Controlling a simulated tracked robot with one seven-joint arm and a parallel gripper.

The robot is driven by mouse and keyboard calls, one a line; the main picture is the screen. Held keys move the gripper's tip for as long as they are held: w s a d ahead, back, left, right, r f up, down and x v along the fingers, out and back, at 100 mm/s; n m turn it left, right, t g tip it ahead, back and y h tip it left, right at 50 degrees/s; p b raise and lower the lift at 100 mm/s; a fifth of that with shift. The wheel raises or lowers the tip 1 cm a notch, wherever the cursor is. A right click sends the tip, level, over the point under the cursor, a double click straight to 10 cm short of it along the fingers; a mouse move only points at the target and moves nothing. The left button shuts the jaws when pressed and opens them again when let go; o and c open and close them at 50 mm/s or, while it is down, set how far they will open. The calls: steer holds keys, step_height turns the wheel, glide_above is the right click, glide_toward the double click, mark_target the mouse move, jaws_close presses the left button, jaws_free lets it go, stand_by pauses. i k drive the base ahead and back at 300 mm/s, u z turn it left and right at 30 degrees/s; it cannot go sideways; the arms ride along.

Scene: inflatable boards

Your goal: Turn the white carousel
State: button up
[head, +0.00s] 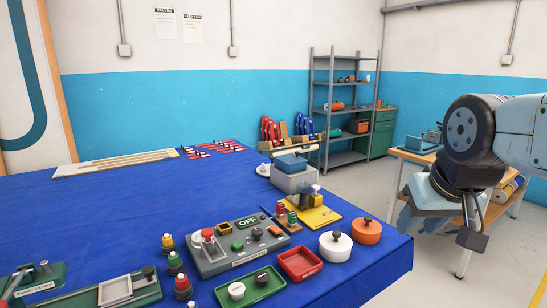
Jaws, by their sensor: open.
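The white carousel (335,249) is a low round drum with a dark knob on top. It stands near the right front edge of the blue-covered table (130,225). An orange drum (367,234) of the same shape stands just to its right and a little behind. My gripper (472,240) hangs at the right of the head view, beyond the table's right edge. It points down, is open, and is well apart from the white carousel. Its fingers are small and dark here, and nothing shows between them.
A red tray (300,276) lies left of the white carousel. A green tray with two knobs (249,291) and a grey control box (229,254) with a red button are further left. A yellow plate (320,215) lies behind. A wooden bench (415,157) stands behind my arm.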

mark_target(268, 173)
steer(key=u, duration=0.1)
steer(key=i, duration=0.9)
steer(key=z, duration=0.1)
